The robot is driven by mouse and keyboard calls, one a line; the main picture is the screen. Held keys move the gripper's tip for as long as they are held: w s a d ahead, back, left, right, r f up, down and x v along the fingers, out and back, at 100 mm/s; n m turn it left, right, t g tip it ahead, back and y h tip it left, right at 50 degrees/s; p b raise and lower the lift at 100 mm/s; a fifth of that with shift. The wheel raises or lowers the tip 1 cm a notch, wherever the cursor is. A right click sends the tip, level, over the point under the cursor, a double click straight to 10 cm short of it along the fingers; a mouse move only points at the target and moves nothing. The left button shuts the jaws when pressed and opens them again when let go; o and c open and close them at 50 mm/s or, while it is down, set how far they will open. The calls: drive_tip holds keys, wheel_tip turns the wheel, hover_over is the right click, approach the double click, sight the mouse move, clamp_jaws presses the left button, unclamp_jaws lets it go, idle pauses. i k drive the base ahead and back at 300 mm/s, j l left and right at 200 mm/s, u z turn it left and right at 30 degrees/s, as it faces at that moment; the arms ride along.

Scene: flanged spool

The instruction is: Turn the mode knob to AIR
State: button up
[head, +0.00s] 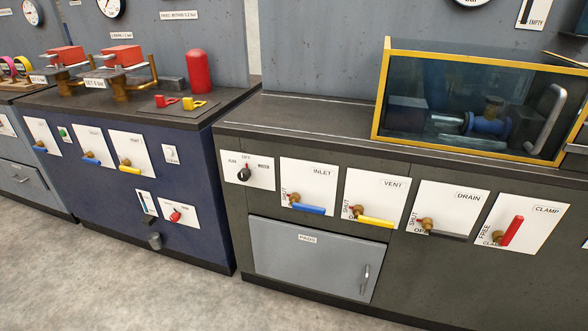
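The mode knob (244,174) is a small dark round knob on a white plate (262,180) at the left end of the dark grey bench front. The plate reads AIR at left, OFF at top and WATER at right. A small red mark at the knob's top appears to point up toward OFF. My gripper is not in view.
Right of the knob are plates with the blue INLET lever (307,209), yellow VENT lever (375,222), dark DRAIN lever (447,235) and red CLAMP lever (512,230). Floor (190,300) in front is clear.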

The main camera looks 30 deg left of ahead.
sight(244, 175)
drive_tip(key=l+u, duration=0.1)
drive_tip(key=u, duration=2.1)
